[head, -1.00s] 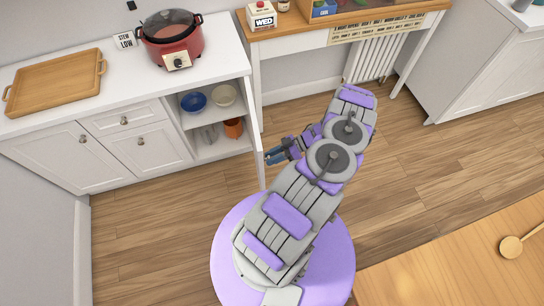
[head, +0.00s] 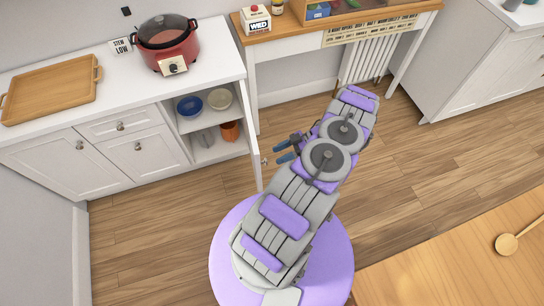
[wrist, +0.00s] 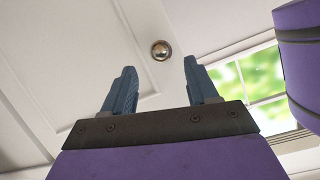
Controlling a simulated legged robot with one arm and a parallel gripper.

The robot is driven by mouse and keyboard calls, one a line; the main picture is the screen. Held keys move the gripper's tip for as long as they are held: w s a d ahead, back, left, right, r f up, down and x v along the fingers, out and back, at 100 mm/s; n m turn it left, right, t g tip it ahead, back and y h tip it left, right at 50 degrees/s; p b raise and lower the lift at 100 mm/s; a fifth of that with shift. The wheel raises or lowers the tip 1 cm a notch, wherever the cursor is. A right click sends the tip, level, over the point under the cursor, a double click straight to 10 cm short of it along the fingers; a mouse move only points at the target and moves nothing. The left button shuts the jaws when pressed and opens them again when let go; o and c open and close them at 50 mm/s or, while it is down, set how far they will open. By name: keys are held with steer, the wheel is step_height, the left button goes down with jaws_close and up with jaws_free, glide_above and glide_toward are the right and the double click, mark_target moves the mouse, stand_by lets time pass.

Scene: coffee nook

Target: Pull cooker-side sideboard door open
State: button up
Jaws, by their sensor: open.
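The cooker-side sideboard door (head: 254,145) stands swung far out from the sideboard, seen nearly edge-on in the head view. Its round metal knob (head: 264,162) is on the side facing my gripper. My gripper (head: 277,152) is open and empty, just right of the door and apart from it. In the wrist view, the pale door panel (wrist: 90,60) lies past the fingers, and the knob (wrist: 160,50) shows in the gap just beyond the fingertips of my gripper (wrist: 160,68). The door's far face is hidden.
The open compartment holds a blue bowl (head: 189,106), a cream bowl (head: 219,99) and an orange pot (head: 229,131). A red cooker (head: 170,45) and wooden tray (head: 52,90) stand on top. A wooden table (head: 460,265) is at lower right. Floor right of my arm is clear.

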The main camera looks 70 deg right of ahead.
steer(key=p+v, duration=0.2)
steer(key=v, duration=1)
steer(key=shift+d, duration=0.15)
